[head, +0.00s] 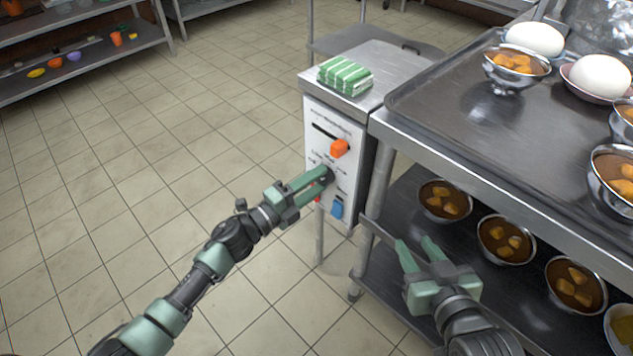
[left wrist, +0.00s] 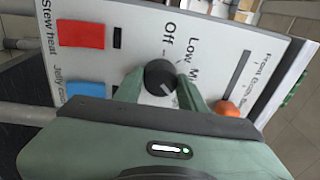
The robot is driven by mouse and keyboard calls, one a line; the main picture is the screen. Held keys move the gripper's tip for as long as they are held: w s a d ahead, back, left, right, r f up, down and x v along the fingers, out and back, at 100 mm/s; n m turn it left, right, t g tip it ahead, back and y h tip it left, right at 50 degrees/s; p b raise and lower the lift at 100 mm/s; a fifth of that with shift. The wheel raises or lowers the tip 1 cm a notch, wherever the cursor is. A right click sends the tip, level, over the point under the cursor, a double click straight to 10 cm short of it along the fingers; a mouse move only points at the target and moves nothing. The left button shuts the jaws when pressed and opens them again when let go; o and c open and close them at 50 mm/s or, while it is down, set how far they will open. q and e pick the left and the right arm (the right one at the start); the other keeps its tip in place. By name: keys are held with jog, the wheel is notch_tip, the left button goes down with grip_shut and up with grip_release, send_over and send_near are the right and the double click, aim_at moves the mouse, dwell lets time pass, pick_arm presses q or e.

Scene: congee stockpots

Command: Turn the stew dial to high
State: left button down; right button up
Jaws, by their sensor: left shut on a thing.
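The black stew dial (left wrist: 160,77) is on the white control panel (head: 350,195), with "Off", "Low" and an "M..." label beside it in the left wrist view. A short white mark shows on the dial, but I cannot tell which setting it points to. My left gripper (head: 328,176) is shut on the dial, one finger on each side of it in the left wrist view (left wrist: 160,88). The "high" label is not readable. My right gripper (head: 416,243) is open and empty in front of the steel table's lower shelf.
An orange slider knob (head: 339,148) sits just above the dial. A red switch (left wrist: 81,35) and a blue switch (left wrist: 86,90) are close by on the panel. Green-striped cloth (head: 345,75) lies on top of the unit. The steel table (head: 470,150) with bowls stands to the right. Floor is clear left.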

jog(key=shift+w+r, duration=0.1)
jog(key=shift+r, duration=0.05)
dwell(0.3)
pick_arm(q)
jog(key=c, duration=0.8)
grip_release()
jog(key=shift+c, duration=0.2)
jog(key=p+v, duration=0.1)
jog(key=v, duration=0.7)
pick_arm(e)
jog(key=shift+s+d+f+g+h, duration=0.15)
jog(key=shift+s+d+f+g, duration=0.1)
jog(key=shift+s+f+g, duration=0.4)
jog(key=shift+s+d+f+g+h, duration=0.2)
jog(key=shift+s+f+g, duration=0.25)
jog(key=shift+f, duration=0.3)
jog(key=shift+s+d+f+g+h, duration=0.15)
jog(key=shift+s+d+f+g, duration=0.2)
jog(key=shift+s+f, duration=0.3)
jog(key=shift+a, duration=0.1)
